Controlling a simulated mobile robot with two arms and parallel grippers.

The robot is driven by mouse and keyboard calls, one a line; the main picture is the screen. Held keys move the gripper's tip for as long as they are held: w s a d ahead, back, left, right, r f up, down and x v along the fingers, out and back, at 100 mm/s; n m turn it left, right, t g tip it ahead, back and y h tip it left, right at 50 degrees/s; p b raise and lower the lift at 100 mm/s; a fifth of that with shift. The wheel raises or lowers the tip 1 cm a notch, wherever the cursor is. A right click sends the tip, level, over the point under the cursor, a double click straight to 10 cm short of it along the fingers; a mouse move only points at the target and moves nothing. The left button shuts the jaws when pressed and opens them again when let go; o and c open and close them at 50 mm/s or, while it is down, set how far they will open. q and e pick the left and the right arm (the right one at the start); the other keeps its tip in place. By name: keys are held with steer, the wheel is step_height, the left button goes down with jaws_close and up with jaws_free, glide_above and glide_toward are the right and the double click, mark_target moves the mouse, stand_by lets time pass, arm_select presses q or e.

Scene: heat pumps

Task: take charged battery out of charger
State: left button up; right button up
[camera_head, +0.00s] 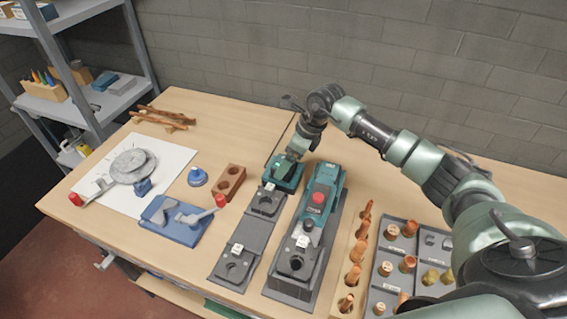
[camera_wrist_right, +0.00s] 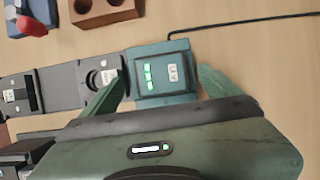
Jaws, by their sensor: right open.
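The charger (camera_head: 293,184) is a teal block at the back of the workbench, left of a teal power tool. In the right wrist view, a dark grey-green battery face (camera_wrist_right: 163,72) with several lit green bars and a white label sits in the teal charger (camera_wrist_right: 190,97). My right gripper (camera_head: 287,163) is above it, pointing down, and hides part of it. In the right wrist view its fingers (camera_wrist_right: 163,90) are open, one on each side of the block. I cannot tell whether they touch it. My left gripper is not in view.
The teal tool with a red knob (camera_head: 319,198) stands in a grey cradle close right of the charger. A grey fixture strip (camera_head: 249,235) lies in front. A brown block with holes (camera_head: 230,182) is at left. A black cord (camera_wrist_right: 240,27) runs from the charger.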

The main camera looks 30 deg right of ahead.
steer(key=shift+x, duration=1.1)
steer(key=shift+d, duration=0.15)
steer(key=c, duration=1.6)
steer(key=shift+w+r, duration=0.1)
steer(key=shift+c, duration=1.4)
